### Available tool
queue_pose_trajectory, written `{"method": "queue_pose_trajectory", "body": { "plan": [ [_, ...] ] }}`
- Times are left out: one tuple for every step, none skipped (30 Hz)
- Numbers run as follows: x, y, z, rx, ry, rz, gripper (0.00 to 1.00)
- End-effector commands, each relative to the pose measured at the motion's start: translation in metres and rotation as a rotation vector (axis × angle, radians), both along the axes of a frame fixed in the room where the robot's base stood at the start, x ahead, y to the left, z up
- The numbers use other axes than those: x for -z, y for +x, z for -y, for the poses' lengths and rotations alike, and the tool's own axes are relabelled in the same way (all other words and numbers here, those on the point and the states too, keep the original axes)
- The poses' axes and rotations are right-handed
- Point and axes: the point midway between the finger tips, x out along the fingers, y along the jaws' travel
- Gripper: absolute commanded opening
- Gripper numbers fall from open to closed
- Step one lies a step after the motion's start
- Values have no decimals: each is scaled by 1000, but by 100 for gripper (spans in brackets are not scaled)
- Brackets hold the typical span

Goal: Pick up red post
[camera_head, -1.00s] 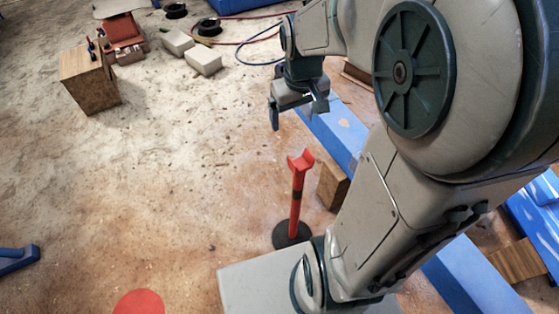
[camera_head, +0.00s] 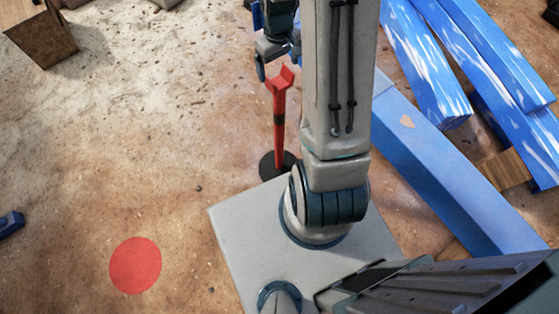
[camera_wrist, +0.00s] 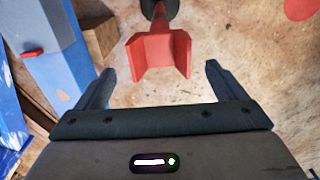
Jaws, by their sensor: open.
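The red post (camera_head: 280,115) stands upright on a round black base on the dirty floor, just beyond my grey base. It has a forked, U-shaped red top and a dark band partway down. In the wrist view its forked top (camera_wrist: 158,54) lies ahead of my open fingers, roughly midway between them, and its dark base shows at the top edge. My gripper (camera_wrist: 160,85) is open and empty. In the head view my gripper (camera_head: 277,60) is close by the top of the post, partly hidden by my arm.
Blue painted beams (camera_head: 450,180) lie on the floor to the right, with wooden blocks (camera_head: 503,168) by them. A flat red disc (camera_head: 135,265) marks the floor at lower left. A brown box (camera_head: 42,40) stands at upper left. The floor left of the post is clear.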

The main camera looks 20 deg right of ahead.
Motion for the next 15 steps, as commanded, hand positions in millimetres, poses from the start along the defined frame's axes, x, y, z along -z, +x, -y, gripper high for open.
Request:
{"method": "queue_pose_trajectory", "body": {
  "plan": [
    [4,0,0,0,0,-1,91],
    [5,0,0,0,0,-1,91],
    [7,0,0,-1,0,-1,91],
    [9,-1,0,-1,0,-1,91],
    [12,-1,0,-1,1,-2,91],
    [16,-2,0,-1,0,-3,91],
    [21,-2,0,-1,0,-3,91],
    [26,-3,0,-1,1,-5,91],
    [32,-3,0,-1,1,-4,91],
    [36,-4,0,-1,1,-5,91],
    [41,-4,0,-1,1,-4,91],
    [46,-3,0,-2,0,-3,91],
    [49,-3,0,-2,1,-3,91],
    [52,-3,0,-2,0,-3,91],
    [54,-3,0,-1,1,-1,91]
  ]
}}
